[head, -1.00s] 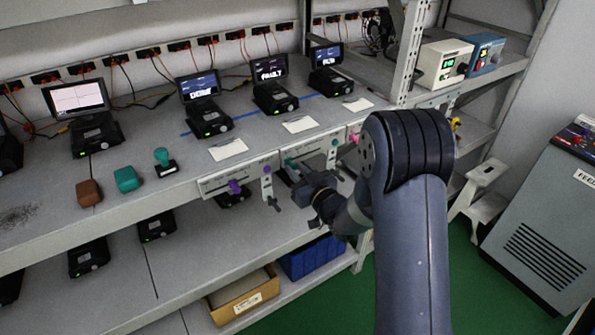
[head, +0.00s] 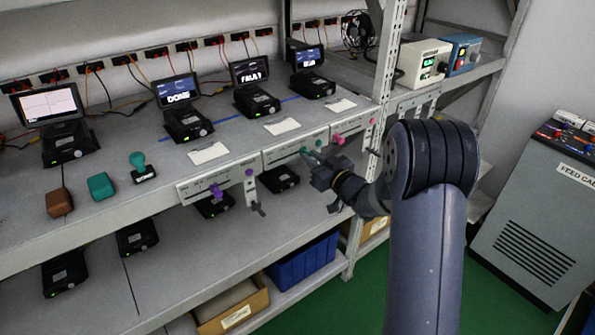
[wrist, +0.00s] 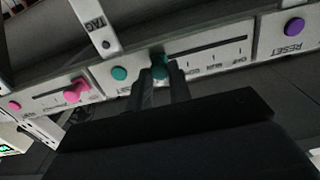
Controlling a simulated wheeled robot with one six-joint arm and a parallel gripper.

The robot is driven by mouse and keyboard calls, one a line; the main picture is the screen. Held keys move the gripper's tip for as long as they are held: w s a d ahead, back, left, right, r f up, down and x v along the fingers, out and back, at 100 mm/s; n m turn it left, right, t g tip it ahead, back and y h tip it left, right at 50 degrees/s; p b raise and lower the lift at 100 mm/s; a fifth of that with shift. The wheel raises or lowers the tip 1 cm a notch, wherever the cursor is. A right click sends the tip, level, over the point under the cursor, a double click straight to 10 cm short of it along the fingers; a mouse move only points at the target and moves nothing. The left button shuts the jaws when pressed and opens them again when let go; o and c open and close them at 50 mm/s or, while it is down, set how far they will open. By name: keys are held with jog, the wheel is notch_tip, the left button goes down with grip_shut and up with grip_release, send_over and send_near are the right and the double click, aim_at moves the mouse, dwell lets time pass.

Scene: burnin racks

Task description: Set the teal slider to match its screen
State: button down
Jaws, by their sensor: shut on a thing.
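The teal slider knob (head: 304,151) is on the middle white panel (head: 275,158) on the shelf's front edge. In the wrist view, my gripper (wrist: 158,80) is shut on the teal slider knob (wrist: 160,66). The knob sits at the slot's left end there, which is towards the right in the head view. A round teal button (wrist: 119,73) is just beyond that end. Tick marks with small labels run below the slot; the label at the knob is partly hidden. The screen (head: 250,72) behind this panel reads FAULT. My gripper (head: 316,163) reaches in from the right.
The purple slider (head: 216,190) is on the left panel, the pink slider (head: 337,138) on the right one. The DONE screen (head: 176,89) is left of FAULT. A rack upright (head: 388,60) stands near my arm.

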jog(key=shift+w+d+r, duration=0.1)
jog(key=shift+d, duration=0.1)
jog(key=c, duration=1.3)
grip_release()
jog(key=b+v, duration=0.2)
jog(key=v, duration=0.9)
jog(key=shift+w, duration=0.2)
